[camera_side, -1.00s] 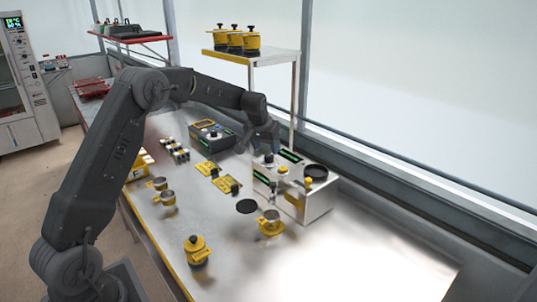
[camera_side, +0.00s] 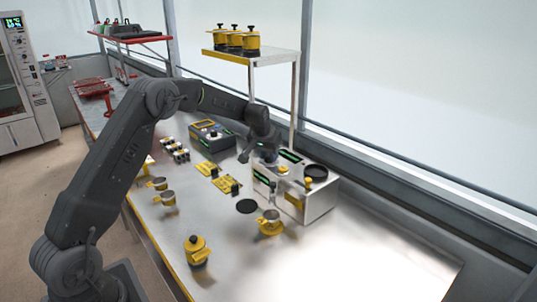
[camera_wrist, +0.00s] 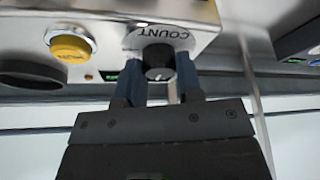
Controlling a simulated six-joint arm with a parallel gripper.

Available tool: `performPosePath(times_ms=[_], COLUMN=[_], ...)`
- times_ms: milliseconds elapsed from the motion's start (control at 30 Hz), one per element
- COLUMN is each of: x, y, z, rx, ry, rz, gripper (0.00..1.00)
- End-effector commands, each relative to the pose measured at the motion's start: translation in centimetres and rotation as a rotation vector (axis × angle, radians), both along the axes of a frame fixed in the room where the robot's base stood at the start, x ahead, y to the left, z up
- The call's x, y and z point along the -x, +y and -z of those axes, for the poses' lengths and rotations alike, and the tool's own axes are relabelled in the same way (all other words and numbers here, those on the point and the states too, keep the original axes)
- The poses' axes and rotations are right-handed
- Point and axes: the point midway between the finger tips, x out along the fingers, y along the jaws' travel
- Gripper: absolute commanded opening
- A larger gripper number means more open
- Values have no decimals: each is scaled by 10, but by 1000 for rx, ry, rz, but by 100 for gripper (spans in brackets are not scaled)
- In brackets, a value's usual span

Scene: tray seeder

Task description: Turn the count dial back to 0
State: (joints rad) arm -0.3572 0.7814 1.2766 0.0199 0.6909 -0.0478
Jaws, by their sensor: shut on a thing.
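The count dial (camera_wrist: 158,56) is a small black knob with a lighter face, beside the printed word COUNT on a silver machine (camera_side: 312,207). In the wrist view, the two blue-grey fingers of my gripper (camera_wrist: 158,82) stand one on each side of the dial and are shut on it. I cannot read the dial's setting. In the side view, my gripper (camera_side: 264,155) is at the machine's back left corner and hides the dial.
A yellow button (camera_wrist: 71,47) and a dark round opening (camera_wrist: 30,76) are on the same machine. A dark box with a yellow edge (camera_side: 211,136) stands behind to the left. The bench's front right is clear.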

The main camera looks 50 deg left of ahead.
Motion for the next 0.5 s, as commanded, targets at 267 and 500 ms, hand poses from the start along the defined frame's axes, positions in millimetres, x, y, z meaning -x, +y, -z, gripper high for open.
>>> performPosePath(times_ms=[267, 500], x=[0, 0], y=[0, 0], z=[0, 0], rx=[0, -1], ry=[0, 1], rz=[-2, -49], gripper=[10, 10])
